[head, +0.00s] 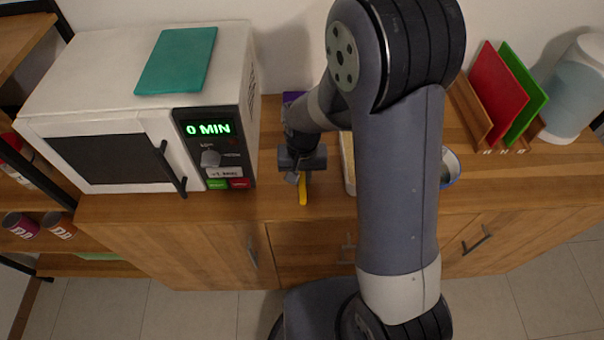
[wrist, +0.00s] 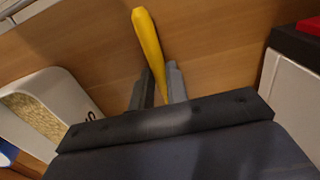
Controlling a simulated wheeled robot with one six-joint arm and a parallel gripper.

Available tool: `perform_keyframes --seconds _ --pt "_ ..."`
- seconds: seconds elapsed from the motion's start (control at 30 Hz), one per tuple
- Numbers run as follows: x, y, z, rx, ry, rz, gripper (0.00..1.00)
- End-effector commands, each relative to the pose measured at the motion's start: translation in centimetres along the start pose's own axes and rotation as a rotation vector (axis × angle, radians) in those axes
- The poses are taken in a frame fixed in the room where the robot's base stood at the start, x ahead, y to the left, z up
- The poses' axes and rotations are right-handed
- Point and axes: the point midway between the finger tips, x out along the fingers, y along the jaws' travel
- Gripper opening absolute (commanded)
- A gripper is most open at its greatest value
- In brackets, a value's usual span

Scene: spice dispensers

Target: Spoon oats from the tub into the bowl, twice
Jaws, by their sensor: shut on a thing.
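My gripper (head: 302,172) is over the counter between the microwave and the tub. It is shut on a yellow-handled spoon (head: 303,193), whose handle also shows between the fingers in the wrist view (wrist: 148,40). The spoon's far end is hidden, so I cannot tell whether it carries oats. The white tub (head: 348,172) stands right of the gripper, mostly behind my arm. In the wrist view its oats (wrist: 38,117) show inside it, at the left. The blue-and-white bowl (head: 452,168) is further right, partly hidden by my arm.
The white microwave (head: 75,120) stands close on the left, with a teal board (head: 178,60) on top. A rack with red (head: 497,85) and green (head: 523,90) boards and a pale jug (head: 575,95) stand at the right. A purple object (head: 292,97) is behind the gripper.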

Motion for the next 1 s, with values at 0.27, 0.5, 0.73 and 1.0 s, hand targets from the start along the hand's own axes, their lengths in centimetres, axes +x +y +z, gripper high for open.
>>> perform_keyframes --seconds 0.27,0.5,0.73,1.0 --pt "-4.3 -0.1 -0.1 0.0 0.007 -0.003 0.0" --pt "-8.4 0.0 -0.1 0.0 0.005 -0.002 0.0" --pt "-9.8 0.0 0.0 0.0 0.001 0.0 0.0" --pt "-9.8 0.0 0.0 0.003 -0.001 0.0 0.0"
